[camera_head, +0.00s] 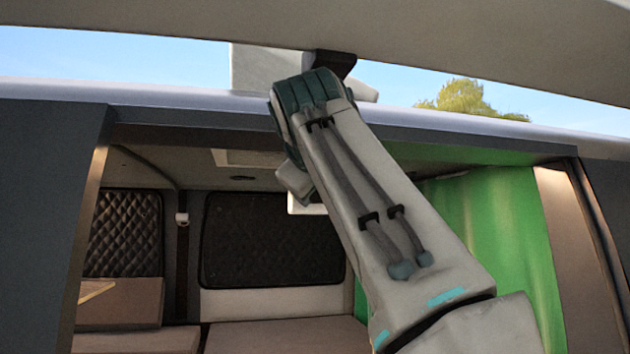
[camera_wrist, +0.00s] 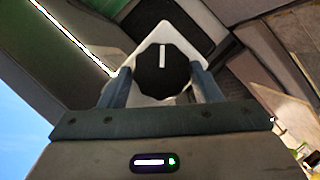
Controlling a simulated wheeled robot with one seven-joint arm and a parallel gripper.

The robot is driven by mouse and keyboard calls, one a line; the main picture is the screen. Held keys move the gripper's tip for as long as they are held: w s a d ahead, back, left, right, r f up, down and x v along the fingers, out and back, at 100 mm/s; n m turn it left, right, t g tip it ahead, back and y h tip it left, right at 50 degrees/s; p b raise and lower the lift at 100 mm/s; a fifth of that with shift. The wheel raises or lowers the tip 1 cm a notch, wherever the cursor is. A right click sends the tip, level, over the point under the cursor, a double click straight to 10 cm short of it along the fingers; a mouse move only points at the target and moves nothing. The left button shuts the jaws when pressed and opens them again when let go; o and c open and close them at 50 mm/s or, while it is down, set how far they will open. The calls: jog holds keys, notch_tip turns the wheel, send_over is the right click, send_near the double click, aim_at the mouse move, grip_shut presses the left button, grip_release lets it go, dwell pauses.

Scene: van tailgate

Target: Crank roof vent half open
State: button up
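In the wrist view a black faceted knob (camera_wrist: 161,75) with a white pointer line sits on a white square plate (camera_wrist: 155,36). The line points up in the picture. My gripper (camera_wrist: 161,68) has its two blue-grey fingers on either side of the knob, about as far apart as the knob is wide. I cannot tell whether they touch it. In the head view my arm hides the gripper and the knob. A pale frame in the van ceiling (camera_head: 248,159) is partly covered by my arm; I cannot tell if it is the vent.
The roof edge (camera_head: 190,97) runs beside my arm. A green curtain (camera_head: 505,235) hangs at right. A pale panel (camera_head: 252,68) stands above the roof.

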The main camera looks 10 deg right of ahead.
jog(key=shift+o, duration=1.1)
jog(key=shift+d+r, duration=0.1)
jog(key=v, duration=1.4)
jog(key=shift+w, duration=0.1)
